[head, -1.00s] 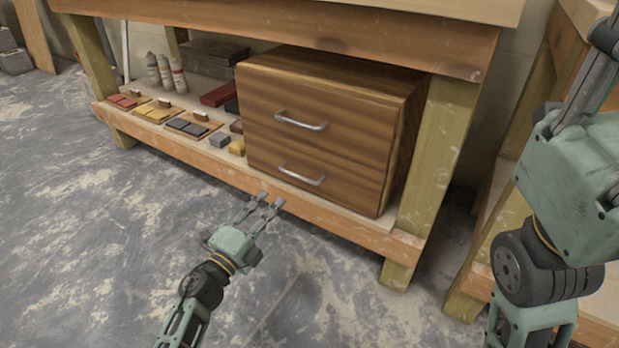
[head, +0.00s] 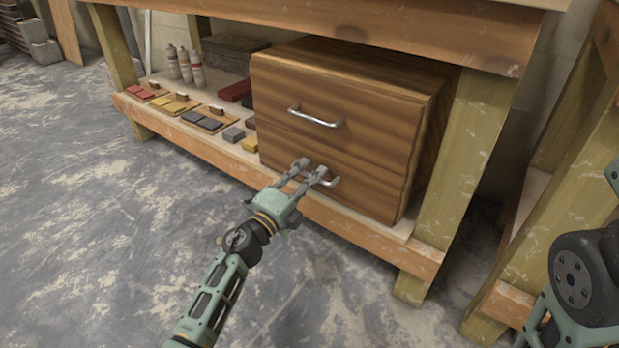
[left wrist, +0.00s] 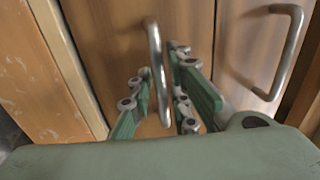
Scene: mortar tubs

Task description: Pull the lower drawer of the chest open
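The wooden chest (head: 345,130) stands on the low shelf of a workbench, and both drawers look shut. The lower drawer's metal bar handle (head: 333,181) is partly hidden by my left gripper (head: 309,168). In the left wrist view, this handle (left wrist: 158,70) runs between the two open fingers (left wrist: 164,92). I cannot tell whether either finger touches it. The upper drawer's handle (head: 315,117) is clear above the gripper; it also shows in the left wrist view (left wrist: 284,55), on the right. My right gripper is out of view; only part of that arm shows at the right edge.
The shelf's front board (head: 350,225) runs just below the chest, under my left gripper. A bench leg (head: 465,150) stands close to the chest's right. The floor in front is open.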

